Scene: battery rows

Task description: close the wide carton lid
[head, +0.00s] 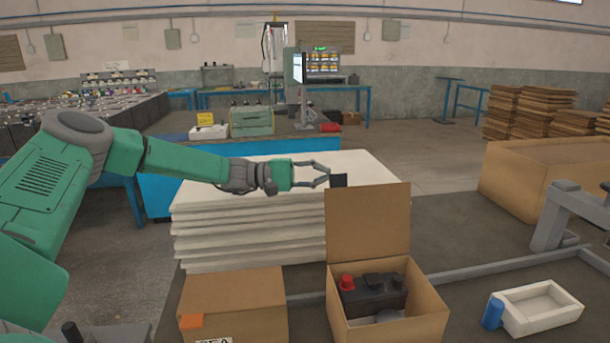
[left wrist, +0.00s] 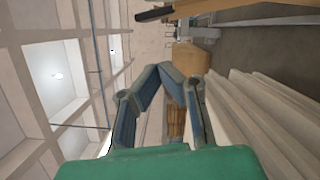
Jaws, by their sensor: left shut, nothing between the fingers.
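An open brown carton (head: 341,310) stands at the front centre in the head view. Its lid (head: 368,222) stands upright at the back edge. Inside the carton is a black battery (head: 375,296) with a red cap. My left gripper (head: 328,174) is to the left of and above the raised lid, over the stack of white sheets, apart from the lid as far as I can see. It is shut and empty. In the left wrist view the fingertips (left wrist: 164,69) meet. My right gripper is not in view.
A closed carton (head: 235,295) stands left of the open one. A white tray (head: 540,308) and a blue cylinder (head: 492,312) lie at the right. A large carton (head: 540,170) is behind them. A stack of white sheets (head: 250,235) fills the middle.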

